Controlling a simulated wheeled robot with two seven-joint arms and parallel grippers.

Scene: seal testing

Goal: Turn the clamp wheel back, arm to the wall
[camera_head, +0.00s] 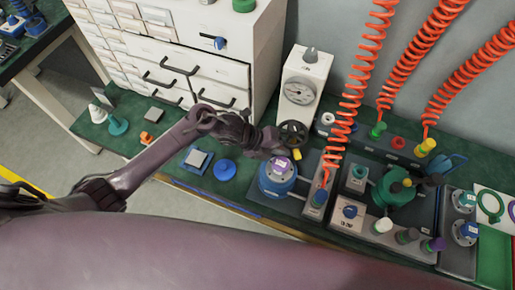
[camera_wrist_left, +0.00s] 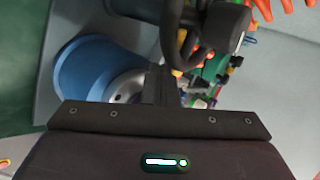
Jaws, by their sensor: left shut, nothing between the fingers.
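The clamp wheel (camera_head: 292,134) is a dark handwheel in front of the white gauge box. A small yellow part (camera_head: 297,154) shows just below it; which way the clamp arm points I cannot tell. My left gripper (camera_head: 277,142) is shut and empty, just left of the wheel and above the fixture. In the left wrist view the shut fingers (camera_wrist_left: 161,84) are between the blue fixture (camera_wrist_left: 84,68) and the dark curved wheel rim (camera_wrist_left: 207,45). Whether they touch the rim is unclear. My right gripper is out of view.
The gauge box (camera_head: 302,82) stands behind the wheel, beside a white drawer cabinet (camera_head: 180,62). Orange coiled hoses (camera_head: 352,90) hang at the right. A green-topped fixture (camera_head: 396,190) and several valves crowd the right bench. A blue disc (camera_head: 224,169) lies left of the fixture.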

